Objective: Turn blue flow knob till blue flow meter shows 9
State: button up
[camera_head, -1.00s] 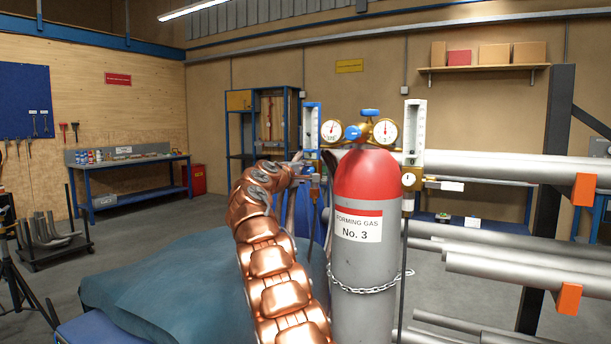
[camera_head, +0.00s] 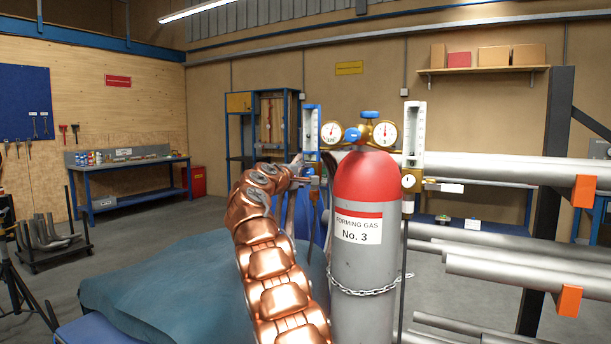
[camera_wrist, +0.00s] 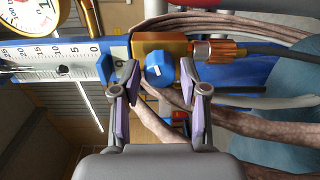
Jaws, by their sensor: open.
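The blue flow meter (camera_head: 312,130) stands upright left of the gas cylinder. In the wrist view its white scale (camera_wrist: 50,55) lies sideways, with 0 nearest the brass block; a dark mark, perhaps the float, shows between 5 and 10, but I cannot read it exactly. The blue flow knob (camera_wrist: 159,70), with a white mark on its face, sits on the brass block. My gripper (camera_wrist: 158,88) is open, with a purple-padded finger on either side of the knob. I cannot tell whether the pads touch it. In the head view my gripper (camera_head: 303,172) is small and partly hidden.
The grey cylinder (camera_head: 362,270) with a red top stands right of my arm, with gauges (camera_head: 385,133) above it. A second, white flow meter (camera_head: 416,135) stands to its right. Hoses (camera_wrist: 230,30) run close by the knob. Pipes on a rack (camera_head: 500,170) fill the right side.

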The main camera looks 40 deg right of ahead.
jog(key=shift+v, duration=0.9)
jog(key=shift+s+a, duration=0.15)
jog(key=shift+a, duration=0.3)
jog(key=shift+s+a+r, duration=0.1)
jog(key=shift+a+r, duration=0.05)
jog(key=shift+a, duration=0.3)
send_near(306, 172)
jog(key=shift+v, duration=1.4)
jog(key=shift+s, duration=0.25)
